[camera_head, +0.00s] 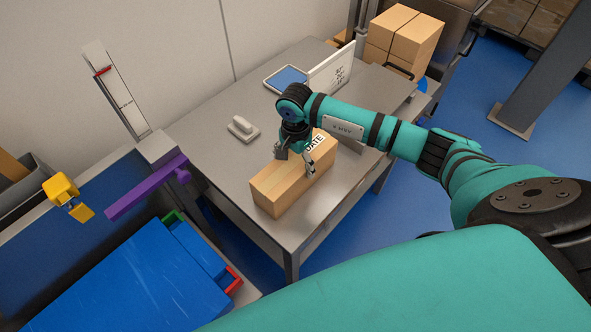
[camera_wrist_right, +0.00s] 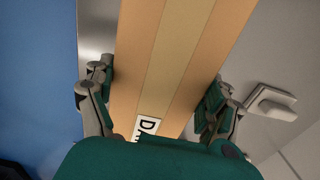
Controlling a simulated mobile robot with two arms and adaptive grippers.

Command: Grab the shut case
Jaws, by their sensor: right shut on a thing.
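The shut case is a long tan box (camera_head: 283,187) with a lighter strip along its top and a white label with dark letters. It lies on the grey metal table (camera_head: 214,160), near its front edge. My right gripper (camera_head: 297,160) comes down over the box and is shut on its two long sides. In the right wrist view the box (camera_wrist_right: 178,60) runs between the two fingers of the gripper (camera_wrist_right: 158,98), with part of its label at the bottom. My left gripper is not in view.
A small light-grey block (camera_head: 242,128), a blue-screened tablet (camera_head: 286,78) and a white sign (camera_head: 331,70) stand on the table. Cardboard boxes (camera_head: 403,38) are behind it. Blue panels (camera_head: 130,275) and a purple bar (camera_head: 146,188) lie at left.

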